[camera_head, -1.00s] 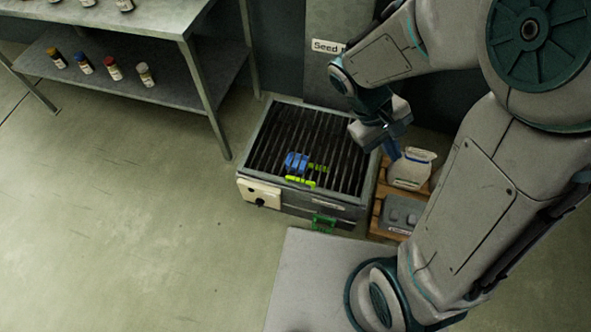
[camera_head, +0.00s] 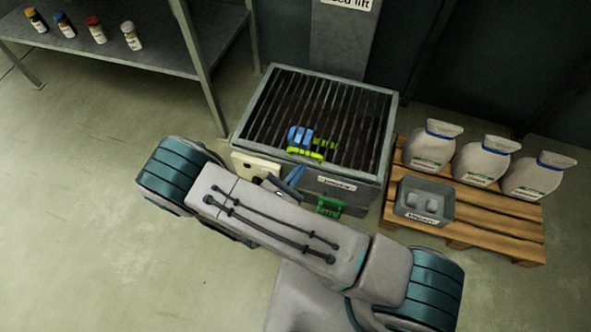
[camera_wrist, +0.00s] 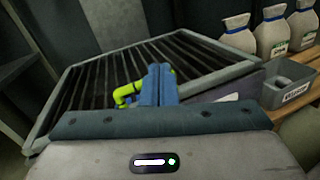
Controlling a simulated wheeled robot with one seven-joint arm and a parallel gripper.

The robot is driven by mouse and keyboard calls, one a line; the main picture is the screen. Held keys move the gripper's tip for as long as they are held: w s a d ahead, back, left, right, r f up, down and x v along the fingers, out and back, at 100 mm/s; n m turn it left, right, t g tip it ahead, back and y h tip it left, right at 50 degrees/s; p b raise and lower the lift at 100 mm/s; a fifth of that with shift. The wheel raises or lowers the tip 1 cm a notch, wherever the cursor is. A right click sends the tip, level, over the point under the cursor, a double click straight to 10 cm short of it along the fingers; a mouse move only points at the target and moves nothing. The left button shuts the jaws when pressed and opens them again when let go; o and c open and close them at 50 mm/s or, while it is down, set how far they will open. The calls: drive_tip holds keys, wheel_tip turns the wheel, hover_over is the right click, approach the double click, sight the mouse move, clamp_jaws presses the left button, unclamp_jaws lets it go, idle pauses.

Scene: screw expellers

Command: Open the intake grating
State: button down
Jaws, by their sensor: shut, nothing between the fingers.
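The intake grating (camera_head: 330,95), dark parallel bars in a grey frame, lies flat and closed on top of a grey box. A yellow-green handle (camera_head: 305,155) sits at its front edge and also shows in the wrist view (camera_wrist: 124,95). A blue piece (camera_head: 299,134) with a yellow-green part beside it lies on the bars just behind. A green latch-like part (camera_head: 330,207) is on the box front. My gripper (camera_head: 296,174) has its blue fingers shut and empty, in front of the box near the handle. In the wrist view the fingers (camera_wrist: 158,82) partly cover the handle area; contact cannot be told.
A cream control box (camera_head: 254,166) with a dark knob is on the box's front left. A pallet (camera_head: 480,222) with white sacks (camera_head: 481,160) and a grey bin (camera_head: 425,203) stands right. A shelf (camera_head: 165,45) with bottles is at left. The left floor is free.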

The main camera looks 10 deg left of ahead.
drive_tip(key=s+a+f+n+t+y+b, duration=0.25)
drive_tip(key=f+n+y, duration=0.25)
drive_tip(key=f, duration=0.3)
drive_tip(key=shift+g, duration=0.25)
drive_tip(key=w+b, duration=0.2)
drive_tip(key=w, duration=0.6)
drive_tip(key=shift+w, duration=0.2)
drive_tip(key=shift+w+r+y, duration=0.2)
drive_tip(key=shift+w+y, duration=0.1)
drive_tip(key=shift+w, duration=0.35)
